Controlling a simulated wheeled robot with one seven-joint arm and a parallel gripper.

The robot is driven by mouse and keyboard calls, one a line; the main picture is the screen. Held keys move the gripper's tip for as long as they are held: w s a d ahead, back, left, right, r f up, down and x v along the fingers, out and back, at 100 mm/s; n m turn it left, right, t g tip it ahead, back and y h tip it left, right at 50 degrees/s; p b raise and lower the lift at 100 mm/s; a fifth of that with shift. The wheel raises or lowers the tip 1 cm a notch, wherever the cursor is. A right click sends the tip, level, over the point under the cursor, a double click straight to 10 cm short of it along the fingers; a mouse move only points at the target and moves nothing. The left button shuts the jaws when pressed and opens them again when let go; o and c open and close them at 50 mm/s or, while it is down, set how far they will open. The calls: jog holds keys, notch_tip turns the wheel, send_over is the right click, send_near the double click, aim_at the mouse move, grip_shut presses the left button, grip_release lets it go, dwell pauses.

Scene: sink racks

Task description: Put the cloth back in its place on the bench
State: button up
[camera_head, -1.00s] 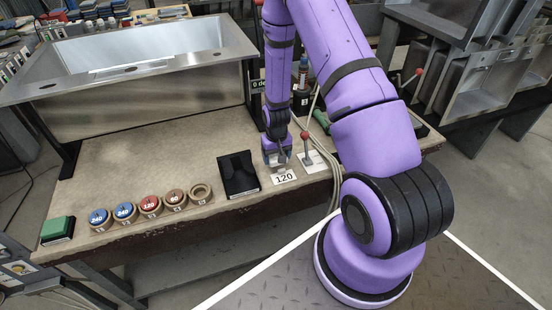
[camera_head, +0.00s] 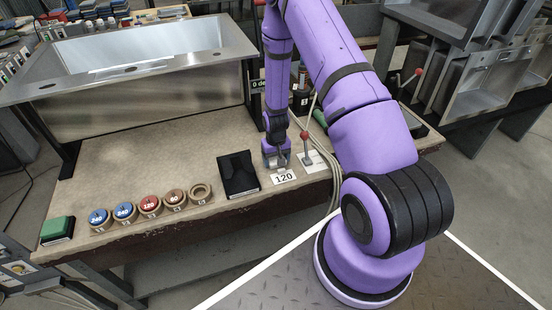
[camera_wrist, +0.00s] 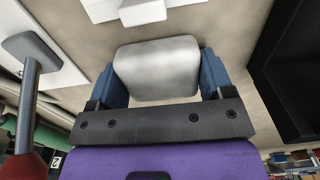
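A pale grey block with rounded edges (camera_wrist: 157,68) fills the space between the two blue fingers of my gripper (camera_wrist: 160,85) in the wrist view. Its sides seem to meet both fingers. I cannot tell for sure that it is the cloth. In the head view my gripper (camera_head: 276,158) points down, low over the bench (camera_head: 150,185) just behind the white "120" card (camera_head: 284,177). Contact with the bench top cannot be judged. No other thing is clearly a cloth. A green pad on a black base (camera_head: 57,229) lies at the bench's left front corner.
A black square tray (camera_head: 238,175) lies left of my gripper. A red-knobbed lever (camera_head: 304,136) stands close on the right. Several numbered pucks (camera_head: 149,205) line the front left. A metal sink (camera_head: 140,50) stands above the back. The bench middle is clear.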

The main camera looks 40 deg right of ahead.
jog(key=o, duration=0.4)
jog(key=shift+r, duration=0.1)
notch_tip(320, 180, up, 12)
notch_tip(320, 180, up, 12)
jog(key=r+t, duration=0.1)
send_over(276, 158)
jog(key=a, duration=0.3)
jog(key=s+a+r+n+t, duration=0.1)
jog(key=s+a+r, duration=0.15)
jog(key=r, duration=0.45)
jog(key=s+a+r+t, duration=0.1)
jog(key=s+a+r, duration=0.15)
jog(key=r, duration=0.45)
jog(key=s+a+r+n+t, duration=0.1)
jog(key=s+a+r, duration=0.1)
jog(key=s+r, duration=0.5)
jog(key=s+a+r+n+t, duration=0.1)
jog(key=s+a+r, duration=0.2)
jog(key=s+r, duration=0.4)
jog(key=s, duration=0.7)
jog(key=shift+s, duration=0.2)
